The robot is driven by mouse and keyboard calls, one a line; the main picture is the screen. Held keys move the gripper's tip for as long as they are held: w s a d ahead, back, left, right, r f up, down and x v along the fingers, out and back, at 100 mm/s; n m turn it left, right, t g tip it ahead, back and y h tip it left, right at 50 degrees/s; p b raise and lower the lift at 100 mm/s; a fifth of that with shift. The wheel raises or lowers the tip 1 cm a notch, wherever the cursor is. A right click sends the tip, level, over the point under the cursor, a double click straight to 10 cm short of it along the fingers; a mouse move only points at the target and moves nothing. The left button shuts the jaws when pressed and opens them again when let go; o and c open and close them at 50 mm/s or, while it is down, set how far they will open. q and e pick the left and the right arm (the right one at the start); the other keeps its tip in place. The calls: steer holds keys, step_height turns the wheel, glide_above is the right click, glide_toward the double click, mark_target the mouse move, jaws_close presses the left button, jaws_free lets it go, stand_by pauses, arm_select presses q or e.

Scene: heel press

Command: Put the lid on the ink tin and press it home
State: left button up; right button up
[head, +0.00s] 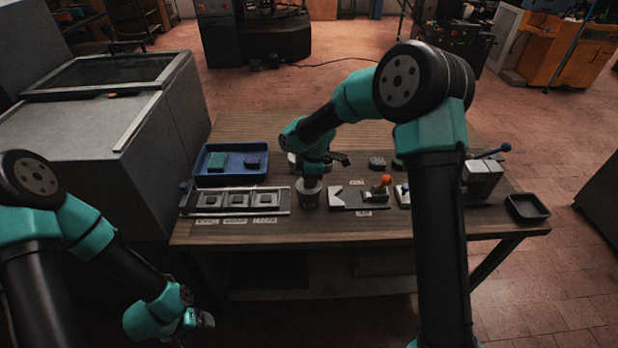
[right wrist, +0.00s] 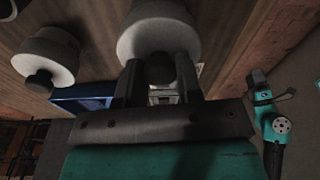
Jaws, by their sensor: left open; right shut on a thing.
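My right gripper (head: 311,177) is over the front middle of the table, pointing down at a grey round piece (head: 309,194). In the right wrist view its fingers (right wrist: 160,82) are shut on a black knob (right wrist: 160,68) on a pale, thick round piece (right wrist: 158,30). I cannot tell from here whether this is the lid alone or a lidded tin. A similar pale round piece (right wrist: 48,52) with a black knob stands apart to the left. My left gripper (head: 203,319) is open and empty, low in front of the table.
A blue tray (head: 230,178) with a green and a dark blue block is at the table's left. In front lies a rack (head: 236,201) of small square blocks. A toggle clamp with an orange knob (head: 385,181) is right of the gripper. A black tray (head: 527,208) sits far right.

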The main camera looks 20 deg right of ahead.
steer(key=shift+f, duration=0.15)
steer(key=shift+f, duration=0.35)
steer(key=shift+f, duration=0.95)
stand_by(2.6)
steer(key=o, duration=1.3)
steer(key=shift+r, duration=0.15)
steer(key=shift+r, duration=3.4)
